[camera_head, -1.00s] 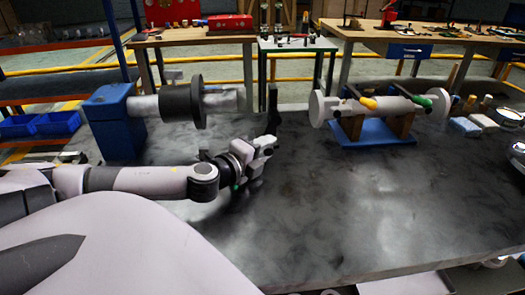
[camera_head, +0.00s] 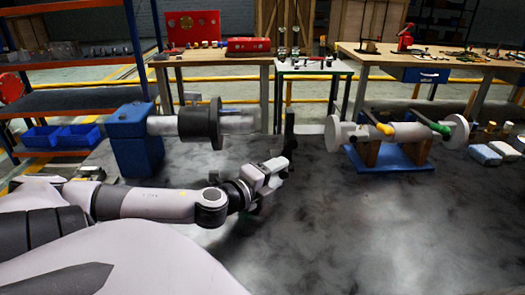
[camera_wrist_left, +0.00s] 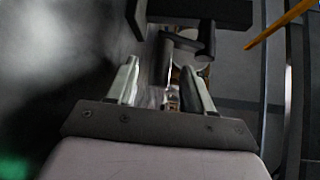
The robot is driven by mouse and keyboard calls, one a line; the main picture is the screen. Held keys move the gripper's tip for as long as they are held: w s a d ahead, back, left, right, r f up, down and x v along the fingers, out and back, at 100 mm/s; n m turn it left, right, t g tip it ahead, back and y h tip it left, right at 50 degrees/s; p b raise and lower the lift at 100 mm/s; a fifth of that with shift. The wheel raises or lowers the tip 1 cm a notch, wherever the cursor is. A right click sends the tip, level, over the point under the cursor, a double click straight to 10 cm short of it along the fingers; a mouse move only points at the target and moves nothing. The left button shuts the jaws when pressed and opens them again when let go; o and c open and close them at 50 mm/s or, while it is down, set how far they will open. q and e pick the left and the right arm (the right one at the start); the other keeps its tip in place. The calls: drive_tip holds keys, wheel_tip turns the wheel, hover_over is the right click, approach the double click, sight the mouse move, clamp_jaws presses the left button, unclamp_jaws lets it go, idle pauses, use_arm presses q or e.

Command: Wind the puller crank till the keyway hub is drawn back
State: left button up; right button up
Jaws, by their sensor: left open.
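A blue block (camera_head: 135,140) on the bench at left carries a pale shaft (camera_head: 238,123) with a dark flanged hub (camera_head: 198,124), which looks like the keyway hub. A dark upright piece (camera_head: 289,130) stands right of the shaft end. My left gripper (camera_head: 278,172) is just below and in front of this piece. In the left wrist view its fingers (camera_wrist_left: 160,88) are apart, with nothing gripped between them. A dark crank-like handle (camera_wrist_left: 166,58) shows between and beyond the fingertips, below a black bar (camera_wrist_left: 198,12). Whether the fingers touch it I cannot tell. My right gripper is out of view.
A blue stand (camera_head: 385,160) at right holds a pale cylinder with a yellow handle (camera_head: 379,122) and a green handle (camera_head: 432,122). Pale blocks (camera_head: 485,153) lie at far right. The bench's front middle (camera_head: 340,230) is clear.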

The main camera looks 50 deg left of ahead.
use_arm(q)
drive_tip(key=shift+p+v, duration=0.75)
drive_tip(key=shift+v, duration=1.95)
